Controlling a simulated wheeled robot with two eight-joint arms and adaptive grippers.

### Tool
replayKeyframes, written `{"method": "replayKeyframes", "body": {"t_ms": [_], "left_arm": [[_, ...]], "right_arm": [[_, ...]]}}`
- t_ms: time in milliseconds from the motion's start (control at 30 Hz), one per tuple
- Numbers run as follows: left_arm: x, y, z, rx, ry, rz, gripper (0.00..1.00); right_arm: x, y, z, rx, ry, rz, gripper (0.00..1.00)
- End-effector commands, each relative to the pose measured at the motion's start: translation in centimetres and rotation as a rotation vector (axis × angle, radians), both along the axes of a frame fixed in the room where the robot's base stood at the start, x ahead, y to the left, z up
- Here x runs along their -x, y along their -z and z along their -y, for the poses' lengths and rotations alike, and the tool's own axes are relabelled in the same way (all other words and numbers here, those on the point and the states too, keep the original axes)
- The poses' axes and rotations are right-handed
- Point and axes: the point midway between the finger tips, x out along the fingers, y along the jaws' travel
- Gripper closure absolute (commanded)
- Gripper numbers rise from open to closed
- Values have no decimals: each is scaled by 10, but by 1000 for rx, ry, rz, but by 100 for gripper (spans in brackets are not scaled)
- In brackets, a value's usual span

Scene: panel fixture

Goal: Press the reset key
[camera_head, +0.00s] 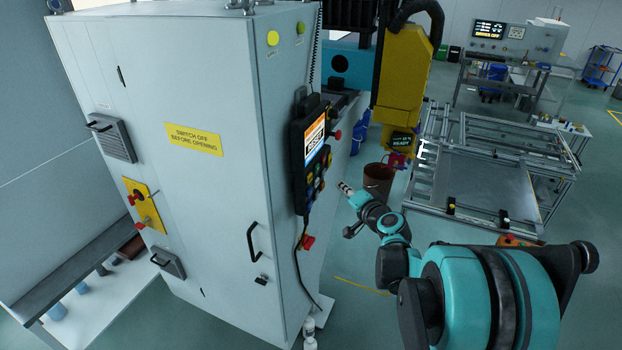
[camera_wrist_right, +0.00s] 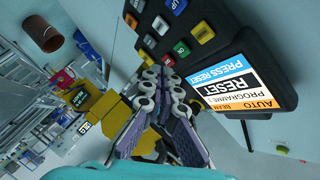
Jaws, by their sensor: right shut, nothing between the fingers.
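A black control panel (camera_head: 309,165) hangs on the side of the pale cabinet, with a lit screen (camera_head: 315,138) and coloured keys below it. In the right wrist view the screen (camera_wrist_right: 232,92) reads "RESET" and "PRESS RESET". I cannot tell which one is reset. My right gripper (camera_head: 345,188) is shut and empty. Its fingertips (camera_wrist_right: 162,68) appear close to the keypad's edge by the green key; contact cannot be told. My left gripper is out of view.
The cabinet (camera_head: 190,180) fills the left, with a handle (camera_head: 253,240) on its front. A yellow machine head (camera_head: 405,80) and a brown bucket (camera_head: 378,180) stand beyond my arm.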

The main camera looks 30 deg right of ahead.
Motion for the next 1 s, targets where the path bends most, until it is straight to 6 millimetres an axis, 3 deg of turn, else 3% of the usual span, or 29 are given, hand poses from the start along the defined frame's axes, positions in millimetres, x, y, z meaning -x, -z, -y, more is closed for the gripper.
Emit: {"method": "replayKeyframes", "body": {"t_ms": [400,1000], "left_arm": [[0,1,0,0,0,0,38],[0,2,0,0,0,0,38]], "right_arm": [[-42,0,-36,2,-1,-1,100],[-49,0,-42,0,0,0,100]]}}
